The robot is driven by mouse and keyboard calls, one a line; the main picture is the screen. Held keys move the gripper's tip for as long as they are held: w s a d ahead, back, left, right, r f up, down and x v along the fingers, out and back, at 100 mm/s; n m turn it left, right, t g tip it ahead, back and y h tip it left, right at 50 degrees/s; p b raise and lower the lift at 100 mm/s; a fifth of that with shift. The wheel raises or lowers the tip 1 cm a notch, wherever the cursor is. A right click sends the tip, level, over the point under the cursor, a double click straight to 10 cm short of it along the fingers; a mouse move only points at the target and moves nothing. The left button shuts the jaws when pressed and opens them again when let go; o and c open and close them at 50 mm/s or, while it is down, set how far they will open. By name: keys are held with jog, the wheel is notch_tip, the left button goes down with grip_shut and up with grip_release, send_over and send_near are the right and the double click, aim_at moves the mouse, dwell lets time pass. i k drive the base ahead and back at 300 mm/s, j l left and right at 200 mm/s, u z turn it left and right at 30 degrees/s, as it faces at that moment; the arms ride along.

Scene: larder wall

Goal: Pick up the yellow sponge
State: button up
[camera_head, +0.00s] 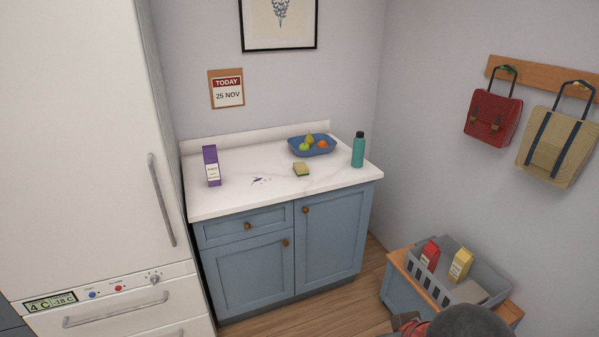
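The yellow sponge (302,168), with a dark green underside, lies on the white countertop (235,200) near its middle, in front of the blue fruit tray. It is clear of the things around it. A dark rounded part of my arm shows at the bottom edge of the head view, right of centre, low in front of the bench. The fingers of my gripper cannot be made out, and the sponge is well apart from my arm.
A purple carton (211,166) stands left of small purple stains (260,181). The blue tray (323,153) of fruit and a teal bottle (358,150) stand behind and right. A grey crate (484,268) with cartons sits on a low bench at right. A fridge (80,130) borders the left.

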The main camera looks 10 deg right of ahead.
aim_at(301, 167)
jog(key=i+u, duration=0.2)
jog(key=i, duration=0.35)
jog(key=i+l+u, duration=0.15)
jog(key=i, duration=0.35)
jog(key=i+l+u, duration=0.2)
jog(key=i, duration=0.35)
jog(key=i+l+u, duration=0.2)
jog(key=i, duration=0.3)
jog(key=i+l+u, duration=0.2)
jog(key=i+l, duration=0.2)
jog(key=i, duration=0.05)
